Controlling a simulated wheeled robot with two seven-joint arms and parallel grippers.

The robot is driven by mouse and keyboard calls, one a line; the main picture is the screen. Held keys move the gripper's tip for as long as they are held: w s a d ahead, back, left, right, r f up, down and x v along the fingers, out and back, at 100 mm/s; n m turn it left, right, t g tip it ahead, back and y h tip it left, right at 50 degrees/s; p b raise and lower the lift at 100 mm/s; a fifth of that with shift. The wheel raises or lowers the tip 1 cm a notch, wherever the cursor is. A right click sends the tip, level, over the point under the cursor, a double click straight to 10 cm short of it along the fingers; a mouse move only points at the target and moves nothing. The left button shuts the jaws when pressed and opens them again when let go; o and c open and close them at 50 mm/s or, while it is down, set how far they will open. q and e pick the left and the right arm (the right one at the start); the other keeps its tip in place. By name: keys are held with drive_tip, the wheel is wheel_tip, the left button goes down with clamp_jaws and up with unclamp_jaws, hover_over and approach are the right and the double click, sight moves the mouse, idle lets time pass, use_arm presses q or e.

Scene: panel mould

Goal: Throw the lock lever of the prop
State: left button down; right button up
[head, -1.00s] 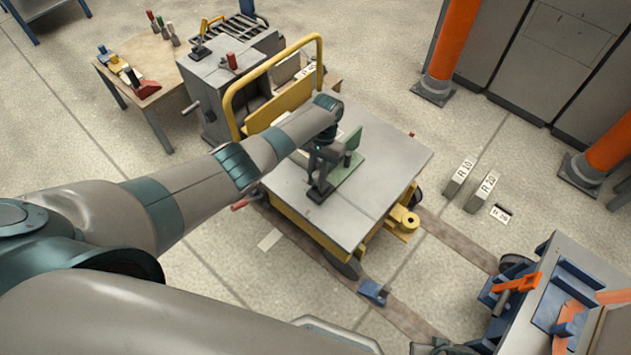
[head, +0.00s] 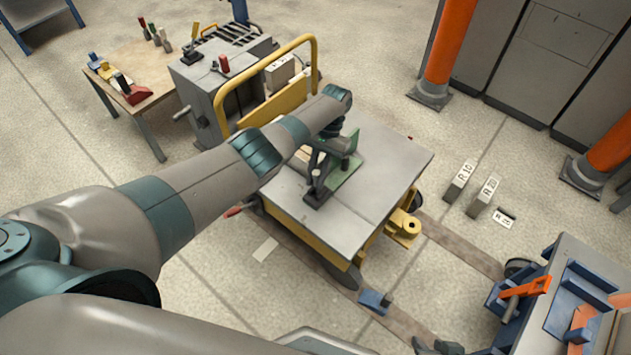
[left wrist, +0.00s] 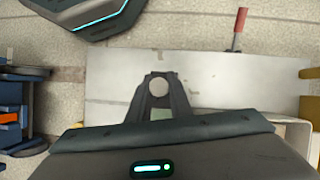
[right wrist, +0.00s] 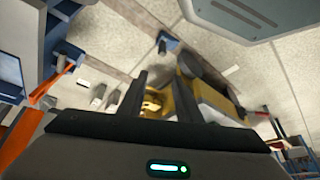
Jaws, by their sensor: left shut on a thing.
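A green bracket-like fixture (head: 348,178) stands on the grey top of the yellow cart, with a dark upright part (head: 318,188) beside it. I cannot tell for sure which part is the prop's lock lever. My left gripper (head: 328,150) reaches down at the fixture and partly hides it. In the left wrist view its fingers (left wrist: 158,98) are close together around a small pale round end (left wrist: 159,87). My right gripper shows as dark fingertips at the bottom of the head view (head: 437,346). In the right wrist view its fingers (right wrist: 160,97) are apart and empty.
The cart top (head: 385,165) is mostly bare, with a yellow rail (head: 315,60) behind. A grey machine (head: 205,85) and a wooden table (head: 140,95) stand back left. Blocks (head: 460,180) lie on the floor to the right. A blue cart (head: 570,285) stands front right.

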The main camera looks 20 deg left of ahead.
use_arm(q)
drive_tip(key=shift+w+f+b, duration=0.15)
drive_tip(key=shift+b, duration=0.8)
drive_tip(key=shift+w+d+g+b, duration=0.15)
drive_tip(key=shift+g+b, duration=0.25)
drive_tip(key=shift+b, duration=0.4)
drive_tip(key=b, duration=0.3)
drive_tip(key=shift+w+g, duration=0.25)
drive_tip(key=shift+g, duration=0.05)
use_arm(e)
drive_tip(key=w+a+r+t+y, duration=0.4)
drive_tip(key=w+a+r+t, duration=0.4)
drive_tip(key=r+t, duration=0.1)
drive_tip(key=shift+w+a+n, duration=0.25)
drive_tip(key=shift+a+n, duration=0.05)
use_arm(q)
drive_tip(key=c, duration=1.6)
unclamp_jaws()
drive_tip(key=shift+r, duration=0.2)
use_arm(e)
drive_tip(key=shift+f, duration=0.15)
